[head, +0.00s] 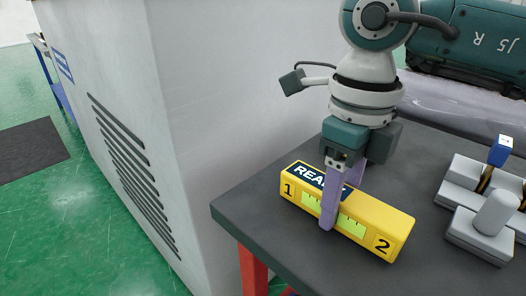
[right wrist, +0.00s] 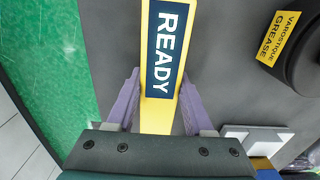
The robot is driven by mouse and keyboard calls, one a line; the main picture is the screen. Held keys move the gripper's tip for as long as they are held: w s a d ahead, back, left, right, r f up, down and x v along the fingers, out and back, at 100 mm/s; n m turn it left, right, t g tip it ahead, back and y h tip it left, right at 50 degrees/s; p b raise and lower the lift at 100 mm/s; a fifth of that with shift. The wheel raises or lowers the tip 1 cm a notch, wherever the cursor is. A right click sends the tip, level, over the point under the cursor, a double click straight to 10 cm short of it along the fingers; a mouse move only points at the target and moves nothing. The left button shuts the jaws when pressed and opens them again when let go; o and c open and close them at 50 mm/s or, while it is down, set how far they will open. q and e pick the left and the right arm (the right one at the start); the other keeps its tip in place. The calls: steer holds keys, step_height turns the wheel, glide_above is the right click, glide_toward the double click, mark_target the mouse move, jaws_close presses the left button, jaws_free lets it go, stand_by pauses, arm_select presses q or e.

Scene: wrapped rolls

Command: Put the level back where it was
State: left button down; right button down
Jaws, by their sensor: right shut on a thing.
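The level is a yellow bar (head: 375,219) with green windows, the numbers 1 and 2, and a dark READY label. It lies on or just above the dark tabletop near its left corner; I cannot tell if it touches. My right gripper (head: 341,203) points down with its purple fingers on both sides of the level, shut on its middle. In the right wrist view the level (right wrist: 158,112) runs between the two fingers. My left gripper is not in view.
The dark table (head: 260,215) has a red leg. Grey blocks (head: 480,240) with a blue-topped piece stand at the right. A round dark container with a yellow GREASE label (right wrist: 278,38) shows in the right wrist view. A large white cabinet (head: 225,90) stands close on the left.

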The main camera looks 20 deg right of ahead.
steer(key=shift+f, duration=0.15)
steer(key=shift+f, duration=0.1)
steer(key=shift+c, duration=1.4)
jaws_free()
steer(key=shift+r, duration=0.4)
step_height(320, 180, up, 11)
steer(key=shift+w+f+p, duration=0.1)
steer(key=shift+p, duration=0.35)
steer(key=shift+r, duration=0.35)
